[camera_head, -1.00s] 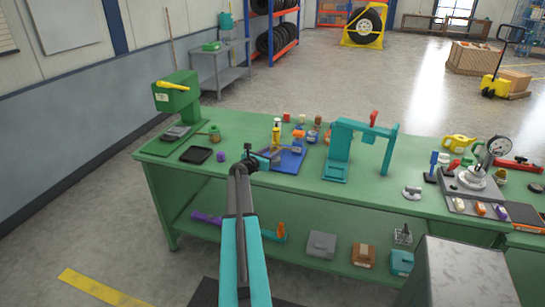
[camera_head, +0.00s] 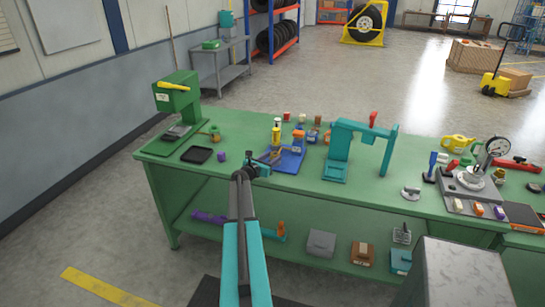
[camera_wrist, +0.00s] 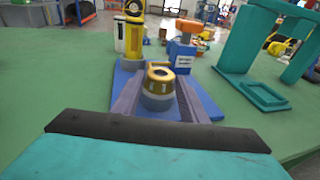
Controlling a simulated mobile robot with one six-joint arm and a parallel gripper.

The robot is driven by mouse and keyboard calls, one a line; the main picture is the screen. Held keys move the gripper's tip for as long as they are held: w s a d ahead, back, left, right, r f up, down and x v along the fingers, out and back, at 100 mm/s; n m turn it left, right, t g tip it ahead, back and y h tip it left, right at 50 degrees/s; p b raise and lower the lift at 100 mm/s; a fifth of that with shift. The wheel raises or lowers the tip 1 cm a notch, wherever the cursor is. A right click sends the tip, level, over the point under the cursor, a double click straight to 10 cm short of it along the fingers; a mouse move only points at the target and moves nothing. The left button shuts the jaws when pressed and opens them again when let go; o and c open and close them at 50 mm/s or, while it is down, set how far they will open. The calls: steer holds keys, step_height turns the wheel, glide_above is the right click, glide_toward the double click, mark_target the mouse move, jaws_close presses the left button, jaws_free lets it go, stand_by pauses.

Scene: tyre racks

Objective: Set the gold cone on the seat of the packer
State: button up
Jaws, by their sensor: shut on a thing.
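The gold cone (camera_wrist: 160,76), a ribbed gold ring on a grey lower part, sits between my two fingers in the wrist view. My gripper (camera_wrist: 157,97) is shut on it, one finger along each side. In the head view my gripper (camera_head: 270,160) is at the front left of the blue tray (camera_head: 289,164), and the cone is too small to make out clearly. The cone is low over the tray; I cannot tell if it touches. A grey device with a round dial gauge (camera_head: 473,186) stands at the bench's right; I cannot tell surely that it is the packer.
A yellow bottle (camera_wrist: 133,38) and a blue block with orange top (camera_wrist: 182,48) stand just beyond the cone. A teal arch frame (camera_head: 342,150) stands to the right, a green machine (camera_head: 178,98) at the left. The green bench (camera_head: 235,185) has bare room along its front.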

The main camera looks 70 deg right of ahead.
steer(key=shift+f, duration=0.1)
steer(key=o, duration=1.1)
steer(key=shift+a, duration=0.1)
steer(key=shift+b+v, duration=1.8)
steer(key=shift+v, duration=4.15)
